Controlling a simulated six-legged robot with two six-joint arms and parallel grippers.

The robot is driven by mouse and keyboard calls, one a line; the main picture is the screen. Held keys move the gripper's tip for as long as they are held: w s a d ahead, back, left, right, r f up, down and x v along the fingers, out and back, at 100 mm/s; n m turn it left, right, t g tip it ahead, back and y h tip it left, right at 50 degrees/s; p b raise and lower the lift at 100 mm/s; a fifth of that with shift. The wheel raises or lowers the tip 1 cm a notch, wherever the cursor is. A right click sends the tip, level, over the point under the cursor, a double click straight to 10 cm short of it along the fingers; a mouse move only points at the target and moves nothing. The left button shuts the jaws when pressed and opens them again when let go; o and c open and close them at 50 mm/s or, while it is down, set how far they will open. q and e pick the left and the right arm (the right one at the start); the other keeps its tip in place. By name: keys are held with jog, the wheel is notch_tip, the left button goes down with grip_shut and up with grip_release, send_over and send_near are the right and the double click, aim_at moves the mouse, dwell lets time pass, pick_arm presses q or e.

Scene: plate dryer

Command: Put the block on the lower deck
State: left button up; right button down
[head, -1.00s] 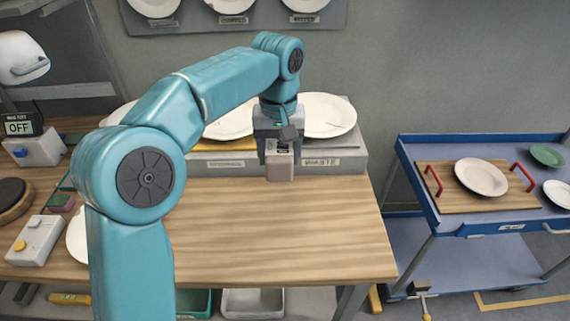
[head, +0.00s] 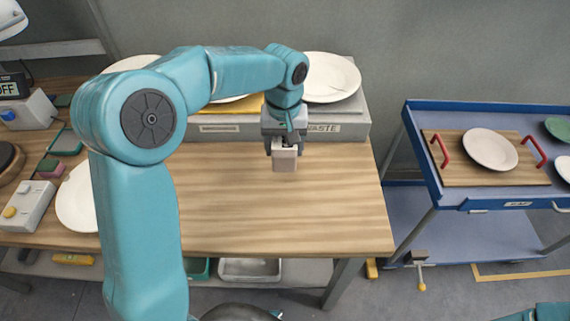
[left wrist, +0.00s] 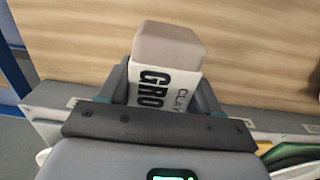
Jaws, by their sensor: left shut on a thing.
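My left gripper (head: 284,142) is shut on a pale pinkish-grey block (head: 285,160) in front of the low grey box at the table's back. Whether the block touches the tabletop is hard to tell. In the left wrist view the block (left wrist: 170,42) sits between the fingers of my left gripper (left wrist: 165,75), with a white label reading "CLAY" and "GRO…". The lower deck (head: 480,225) of the blue cart is at the right, below its upper deck, and the part that shows is bare. My right gripper is out of view.
The cart's upper deck (head: 436,179) holds a wooden tray (head: 470,178) with red handles and a plate (head: 490,149). A cart post and a clamp-like fitting (head: 420,268) stand near the lower deck's front left. The tabletop's right half (head: 330,210) is clear.

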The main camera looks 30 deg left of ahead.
pick_arm(q)
jog(key=shift+s+f, duration=0.3)
jog(key=shift+f, duration=0.3)
jog(key=shift+s+f, duration=0.25)
jog(key=shift+f, duration=0.35)
jog(key=shift+s+d+f, duration=0.1)
jog(key=shift+s+f, duration=0.05)
jog(key=shift+s, duration=0.05)
jog(key=f, duration=0.2)
jog(key=w+f, duration=0.1)
jog(key=f, duration=0.1)
jog(key=shift+w+f, duration=0.1)
jog(key=shift+w, duration=0.05)
jog(key=shift+f, duration=0.25)
jog(key=shift+s, duration=0.4)
jog(key=shift+w, duration=0.15)
jog(key=o, duration=1.2)
jog(key=shift+w+f, duration=0.15)
jog(key=shift+f, duration=0.05)
jog(key=o, duration=0.4)
jog(key=shift+s+r, duration=0.2)
jog(key=shift+s, duration=0.1)
jog(key=shift+w, duration=0.1)
